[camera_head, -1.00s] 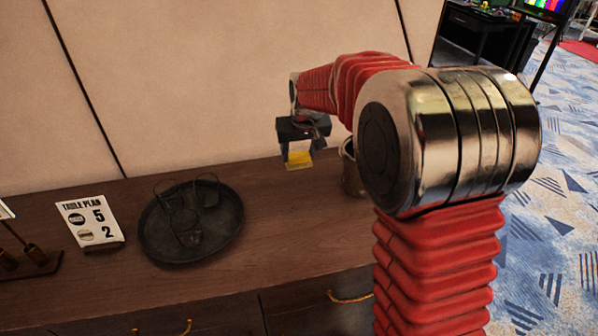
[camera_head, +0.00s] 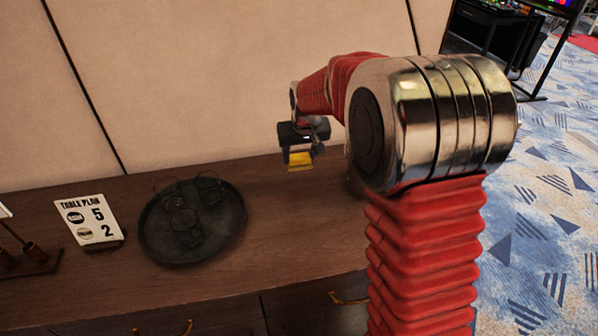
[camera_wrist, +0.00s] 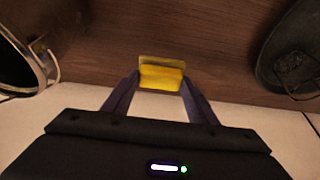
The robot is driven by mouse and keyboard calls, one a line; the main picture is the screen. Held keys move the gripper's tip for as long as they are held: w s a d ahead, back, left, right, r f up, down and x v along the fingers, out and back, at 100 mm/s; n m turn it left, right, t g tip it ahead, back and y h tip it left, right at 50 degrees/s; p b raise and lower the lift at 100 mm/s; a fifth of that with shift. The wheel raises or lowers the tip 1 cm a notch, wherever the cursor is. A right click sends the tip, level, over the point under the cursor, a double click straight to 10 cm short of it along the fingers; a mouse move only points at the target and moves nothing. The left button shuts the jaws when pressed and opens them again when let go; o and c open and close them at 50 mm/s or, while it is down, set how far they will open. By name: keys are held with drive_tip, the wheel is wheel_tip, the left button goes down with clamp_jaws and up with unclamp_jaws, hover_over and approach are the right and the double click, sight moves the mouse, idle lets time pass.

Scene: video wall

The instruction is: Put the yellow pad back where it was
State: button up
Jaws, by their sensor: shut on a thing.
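The yellow pad (camera_head: 300,161) hangs between the fingertips of my gripper (camera_head: 299,153), above the back part of the wooden sideboard (camera_head: 290,215) in the head view. The wrist view also shows the pad (camera_wrist: 161,76) gripped between the two dark fingers of my gripper (camera_wrist: 161,84), with wood behind it. My gripper is shut on the pad. Whether the pad touches the wood is hard to tell, but it looks held above it.
A dark round tray (camera_head: 160,253) with several glasses stands left of my gripper. A table plan card (camera_head: 90,219) stands farther left. A dark cup-like container (camera_wrist: 20,65) shows at the left of the wrist view. The wood between tray and gripper is clear.

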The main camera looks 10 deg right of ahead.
sight(300, 166)
drive_tip(key=shift+f, duration=1.1)
drive_tip(key=shift+f, duration=1.85)
drive_tip(key=shift+f, duration=0.1)
drive_tip(key=o, duration=1)
drive_tip(key=v, duration=1.2)
